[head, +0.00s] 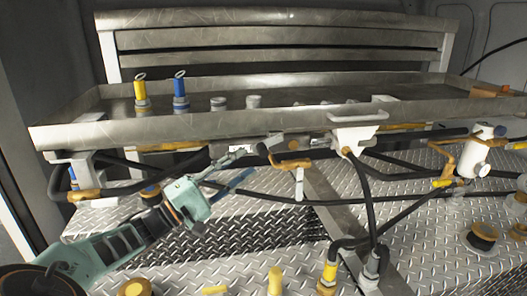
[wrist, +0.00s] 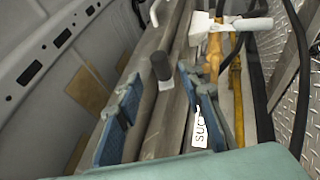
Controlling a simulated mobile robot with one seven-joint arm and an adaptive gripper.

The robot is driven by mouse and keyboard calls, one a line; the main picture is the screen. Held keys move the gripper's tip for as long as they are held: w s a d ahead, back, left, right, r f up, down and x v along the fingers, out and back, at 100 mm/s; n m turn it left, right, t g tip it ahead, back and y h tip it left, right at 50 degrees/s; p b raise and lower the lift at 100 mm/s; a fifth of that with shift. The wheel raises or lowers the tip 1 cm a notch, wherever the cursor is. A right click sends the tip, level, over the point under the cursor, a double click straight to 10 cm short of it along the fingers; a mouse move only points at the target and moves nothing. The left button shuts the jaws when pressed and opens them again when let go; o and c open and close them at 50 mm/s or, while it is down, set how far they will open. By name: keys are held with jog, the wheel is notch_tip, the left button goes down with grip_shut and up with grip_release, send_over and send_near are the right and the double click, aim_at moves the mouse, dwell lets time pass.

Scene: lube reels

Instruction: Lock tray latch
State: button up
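The metal tray (head: 230,123) spans the head view, with its front wall facing me. A short black knob (wrist: 160,66) on a pale stem stands out by the tray front in the wrist view; I take it as the latch. It appears to be the dark piece (head: 263,149) under the tray's front edge in the head view. My gripper (head: 236,170) is just left of that piece. In the wrist view my gripper (wrist: 160,88) is open, its blue-padded fingers apart, with the knob beyond the gap between them. Nothing is held. I cannot tell whether the latch is locked.
An orange-brown handle (head: 290,160) and a white block (wrist: 228,25) sit close right of the knob. Black hoses (head: 365,200) hang below the tray. A yellow bottle (head: 140,90) and a blue bottle (head: 180,92) stand in the tray. Diamond-plate flooring (head: 270,225) lies below.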

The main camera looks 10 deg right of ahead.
aim_at(263, 151)
jog(key=x, duration=0.7)
jog(key=shift+d, duration=0.15)
grip_shut()
